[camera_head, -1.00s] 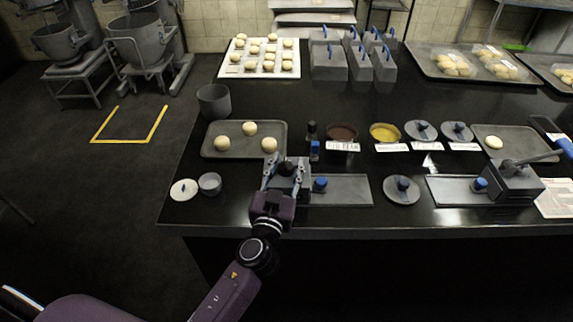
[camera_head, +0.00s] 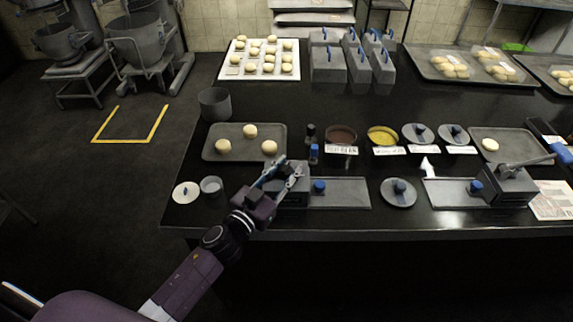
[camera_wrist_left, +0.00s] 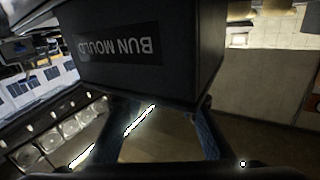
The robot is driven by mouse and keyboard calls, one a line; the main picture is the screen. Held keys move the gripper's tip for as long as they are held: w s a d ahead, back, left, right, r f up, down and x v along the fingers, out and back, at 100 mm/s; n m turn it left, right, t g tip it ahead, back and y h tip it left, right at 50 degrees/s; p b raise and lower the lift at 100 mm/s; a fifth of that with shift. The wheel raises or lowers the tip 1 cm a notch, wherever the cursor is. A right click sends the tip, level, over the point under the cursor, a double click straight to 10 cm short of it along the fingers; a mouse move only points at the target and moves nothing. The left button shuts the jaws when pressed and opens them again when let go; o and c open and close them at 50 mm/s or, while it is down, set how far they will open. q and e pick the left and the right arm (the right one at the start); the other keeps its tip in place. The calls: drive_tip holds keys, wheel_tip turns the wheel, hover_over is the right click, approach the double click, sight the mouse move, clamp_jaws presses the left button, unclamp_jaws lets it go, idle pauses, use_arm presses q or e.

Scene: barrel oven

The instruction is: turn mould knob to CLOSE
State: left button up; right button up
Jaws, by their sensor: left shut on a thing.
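The grey bun mould (camera_head: 296,196) stands near the counter's front edge in the head view. In the left wrist view its dark block (camera_wrist_left: 150,50) fills the upper middle, with an upside-down BUN MOULD label (camera_wrist_left: 118,44). My left gripper (camera_head: 284,176) is at the mould's top and points up and to the right in the head view. Its fingers also show in the left wrist view (camera_wrist_left: 160,125), reaching behind the block. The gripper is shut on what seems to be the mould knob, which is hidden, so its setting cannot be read. My right gripper is out of view.
A dough tray (camera_head: 222,155) lies behind.

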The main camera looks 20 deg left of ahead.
use_arm(q)
drive_tip(key=m+g+h, duration=0.1)
drive_tip(key=m+h, duration=0.1)
drive_tip(key=h, duration=0.1)
drive_tip(key=shift+a+r+p, duration=0.1)
drive_tip(key=shift+a+p, duration=0.05)
drive_tip(key=shift+p, duration=0.25)
drive_tip(key=shift+w+m+g+h, duration=0.1)
drive_tip(key=shift+m+g+h, duration=0.35)
drive_tip(key=shift+h, duration=0.25)
drive_tip(key=shift+m+g+h, duration=0.65)
drive_tip(key=shift+m+h, duration=0.3)
drive_tip(key=shift+h, duration=0.05)
drive_tip(key=shift+f+m+g+h+b, duration=0.2)
drive_tip(key=shift+m+g+h+b, duration=0.3)
drive_tip(key=shift+h+b, duration=0.1)
drive_tip(key=m+g+h+b, duration=0.4)
drive_tip(key=g+b, duration=0.1)
drive_tip(key=shift+f+g+b, duration=0.1)
drive_tip(key=shift+g+b, duration=0.2)
drive_tip(key=shift+s+m+g+h+b, duration=0.2)
drive_tip(key=shift+m+g+h+b, duration=0.2)
drive_tip(key=shift+m+g+b, duration=0.45)
drive_tip(key=shift+d+r, duration=0.2)
drive_tip(key=o, duration=1.2)
